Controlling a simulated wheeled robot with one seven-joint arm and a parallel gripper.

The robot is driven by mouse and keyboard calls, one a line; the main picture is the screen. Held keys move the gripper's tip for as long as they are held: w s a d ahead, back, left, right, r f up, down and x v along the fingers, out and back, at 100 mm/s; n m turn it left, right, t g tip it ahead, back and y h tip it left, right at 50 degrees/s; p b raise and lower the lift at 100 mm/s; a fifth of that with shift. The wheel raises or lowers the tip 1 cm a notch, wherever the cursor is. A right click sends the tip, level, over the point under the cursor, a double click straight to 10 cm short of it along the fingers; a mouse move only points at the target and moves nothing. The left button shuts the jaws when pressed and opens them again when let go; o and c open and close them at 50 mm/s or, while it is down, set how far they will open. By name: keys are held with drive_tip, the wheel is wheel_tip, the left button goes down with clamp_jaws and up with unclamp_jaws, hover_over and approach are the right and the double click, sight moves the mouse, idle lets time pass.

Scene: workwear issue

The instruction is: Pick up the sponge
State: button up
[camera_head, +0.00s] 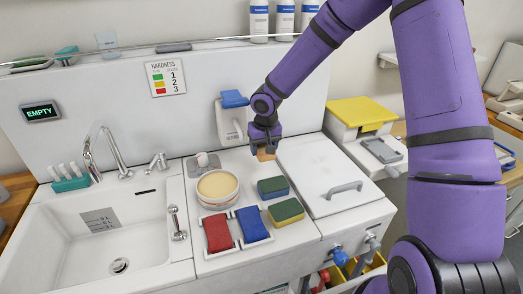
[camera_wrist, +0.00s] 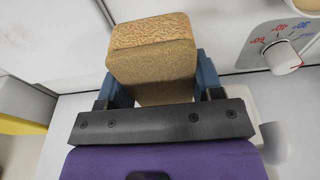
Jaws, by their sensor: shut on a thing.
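My gripper (camera_head: 265,145) is shut on a tan, block-shaped sponge (camera_wrist: 152,62). In the wrist view the sponge sits between the two blue fingers, with a speckled orange-brown face at its top end. In the head view only a small tan part of the sponge (camera_head: 265,156) shows below the gripper, near the back of the counter. I cannot tell whether it touches the counter. Two other sponges lie in front of it: a green one with a blue base (camera_head: 272,187) and a green one with a yellow base (camera_head: 286,211).
A white lid with a handle (camera_head: 320,165) is on the right, a sink (camera_head: 65,245) on the left. A dispenser with a blue top (camera_head: 232,118) is close to my gripper.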

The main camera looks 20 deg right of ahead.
drive_tip(key=s, duration=1.7)
drive_tip(key=shift+s, duration=0.25)
